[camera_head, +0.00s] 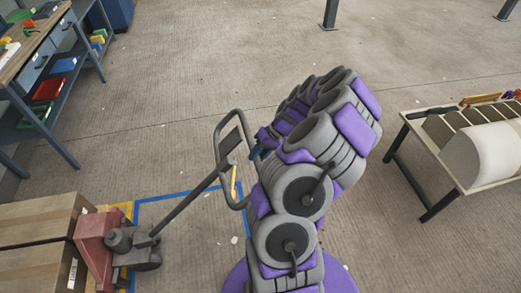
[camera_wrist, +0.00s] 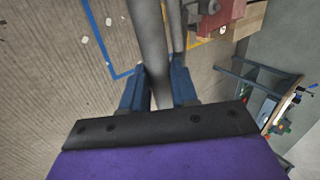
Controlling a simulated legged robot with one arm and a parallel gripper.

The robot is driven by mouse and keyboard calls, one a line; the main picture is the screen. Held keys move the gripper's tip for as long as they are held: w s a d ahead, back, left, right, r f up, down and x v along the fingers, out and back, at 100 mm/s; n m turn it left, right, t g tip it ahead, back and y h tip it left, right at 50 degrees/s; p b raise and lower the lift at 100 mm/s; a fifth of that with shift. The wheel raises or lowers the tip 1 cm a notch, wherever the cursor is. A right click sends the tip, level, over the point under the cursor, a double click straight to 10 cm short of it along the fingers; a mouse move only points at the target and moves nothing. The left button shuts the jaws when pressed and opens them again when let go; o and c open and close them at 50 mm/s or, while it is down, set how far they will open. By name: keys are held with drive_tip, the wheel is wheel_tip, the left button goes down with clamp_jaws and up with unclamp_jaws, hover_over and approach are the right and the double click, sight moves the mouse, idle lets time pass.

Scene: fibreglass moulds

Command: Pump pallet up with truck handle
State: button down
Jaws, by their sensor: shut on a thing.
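The red pallet truck (camera_head: 96,237) stands at the lower left with boxes in front of it. Its grey handle (camera_head: 185,208) slants up to the right from the truck and ends in a loop. My gripper (camera_head: 258,153) is at the right side of the loop, mostly hidden behind my own arm in the head view. In the wrist view my gripper (camera_wrist: 158,88), with blue fingers, is shut on the grey handle bar (camera_wrist: 147,45), which passes between them. The red truck body (camera_wrist: 222,14) shows at the top right there. The pallet itself cannot be made out.
Cardboard boxes (camera_head: 38,232) stand at the lower left. Blue floor tape (camera_head: 180,192) runs around the truck. The floor behind is clear.

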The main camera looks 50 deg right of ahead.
drive_tip(key=shift+f, duration=0.15)
drive_tip(key=c, duration=0.9)
unclamp_jaws()
drive_tip(key=shift+o, duration=0.2)
drive_tip(key=p+v, duration=0.3)
drive_tip(key=v, duration=1.4)
drive_tip(key=shift+p, duration=0.3)
drive_tip(key=shift+w, duration=0.1)
